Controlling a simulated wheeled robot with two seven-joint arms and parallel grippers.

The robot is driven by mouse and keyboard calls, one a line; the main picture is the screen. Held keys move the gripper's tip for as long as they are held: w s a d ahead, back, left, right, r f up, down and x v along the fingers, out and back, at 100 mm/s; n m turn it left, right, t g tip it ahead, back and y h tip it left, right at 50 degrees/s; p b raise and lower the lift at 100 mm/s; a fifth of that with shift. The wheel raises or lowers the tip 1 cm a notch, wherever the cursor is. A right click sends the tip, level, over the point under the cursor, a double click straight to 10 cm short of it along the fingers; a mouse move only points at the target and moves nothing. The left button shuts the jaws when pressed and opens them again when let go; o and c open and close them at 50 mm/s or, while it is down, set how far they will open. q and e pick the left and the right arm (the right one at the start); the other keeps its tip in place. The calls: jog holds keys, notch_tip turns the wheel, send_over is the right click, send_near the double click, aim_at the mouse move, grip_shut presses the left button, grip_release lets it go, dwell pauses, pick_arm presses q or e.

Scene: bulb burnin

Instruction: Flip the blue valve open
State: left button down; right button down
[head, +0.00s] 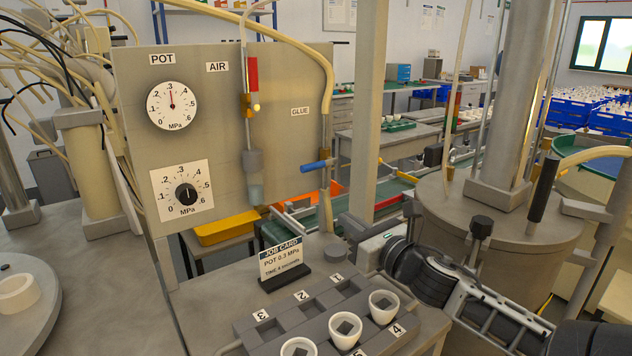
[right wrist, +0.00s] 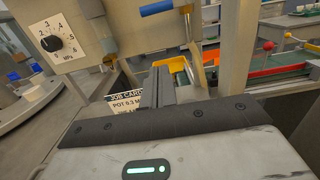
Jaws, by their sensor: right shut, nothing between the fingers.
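The blue valve handle (head: 316,165) is on the pipe labelled GLUE at the right edge of the grey panel. In the head view it lies near horizontal, across the vertical pipe, pointing left. The handle also shows at the top of the right wrist view (right wrist: 160,7). My right gripper (head: 350,224) is below and right of the handle, apart from it. Its dark fingers (right wrist: 158,84) are shut with nothing between them. My left gripper is not in view.
The panel carries a pressure gauge (head: 172,105), a black knob (head: 186,194) and a red handle (head: 253,74) on the AIR pipe. A job card (head: 282,262) and a grey rack (head: 270,332) with white cups stand below. A beige post (head: 368,110) rises right of the valve.

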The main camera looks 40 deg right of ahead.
aim_at(313, 166)
pick_arm(q)
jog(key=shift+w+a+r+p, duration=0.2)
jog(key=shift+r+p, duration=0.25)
jog(key=shift+p, duration=0.75)
pick_arm(e)
jog(key=w+d+r, duration=0.1)
jog(key=w+r, duration=0.3)
jog(key=w, duration=0.6)
jog(key=shift+w+r, duration=0.2)
jog(key=shift+w, duration=0.2)
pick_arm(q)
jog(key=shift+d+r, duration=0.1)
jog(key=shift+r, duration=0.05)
pick_arm(e)
jog(key=shift+w+r, duration=0.1)
